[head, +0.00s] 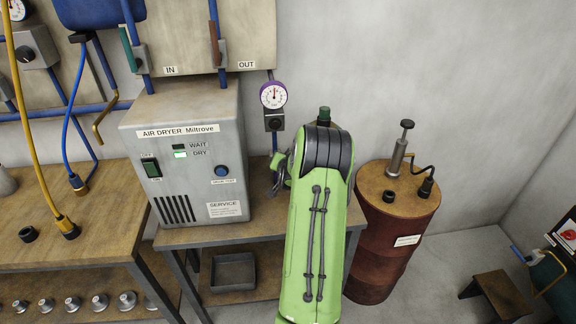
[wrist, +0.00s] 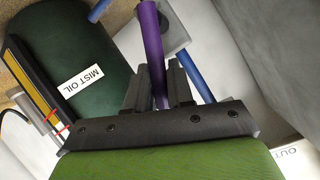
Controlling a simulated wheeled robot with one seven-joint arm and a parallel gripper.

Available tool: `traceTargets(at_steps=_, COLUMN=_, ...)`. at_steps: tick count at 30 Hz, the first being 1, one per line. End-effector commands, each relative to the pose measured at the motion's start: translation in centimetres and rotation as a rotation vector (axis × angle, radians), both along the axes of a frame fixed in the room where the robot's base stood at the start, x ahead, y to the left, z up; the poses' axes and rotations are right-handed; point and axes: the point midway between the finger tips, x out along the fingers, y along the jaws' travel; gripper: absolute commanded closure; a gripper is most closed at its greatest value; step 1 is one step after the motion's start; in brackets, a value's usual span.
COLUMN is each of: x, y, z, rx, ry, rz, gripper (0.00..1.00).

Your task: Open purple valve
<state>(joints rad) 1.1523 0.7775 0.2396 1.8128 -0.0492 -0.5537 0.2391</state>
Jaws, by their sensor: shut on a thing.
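The purple valve handle (wrist: 150,35) shows in the wrist view as a long purple bar at the top middle. It runs down between the two dark fingers of my gripper (wrist: 161,78). The fingers are shut on the handle, one on each side. A grey valve block (wrist: 176,32) sits behind the handle on a blue pipe (wrist: 200,72). In the head view, my green arm hides most of the area around the valve, and I cannot make out the purple handle there.
A dark green cylinder labelled MIST OIL (wrist: 85,75) stands left of the gripper in the wrist view. The head view shows the air dryer (head: 187,160), a purple-rimmed gauge (head: 273,96), a rusty drum (head: 390,230) and a workbench (head: 75,235). Floor shows at lower right.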

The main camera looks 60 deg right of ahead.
Motion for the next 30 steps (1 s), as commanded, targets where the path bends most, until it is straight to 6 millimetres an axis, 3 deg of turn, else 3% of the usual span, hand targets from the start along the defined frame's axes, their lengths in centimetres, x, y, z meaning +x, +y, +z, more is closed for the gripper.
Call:
traceTargets(at_steps=15, x=1.4, y=1.2, z=0.2, rx=-0.242, ry=0.271, rz=0.002, gripper=1.0)
traceTargets(at_steps=30, x=1.6, y=1.4, z=0.4, rx=-0.294, ry=0.338, rz=0.001, gripper=1.0)
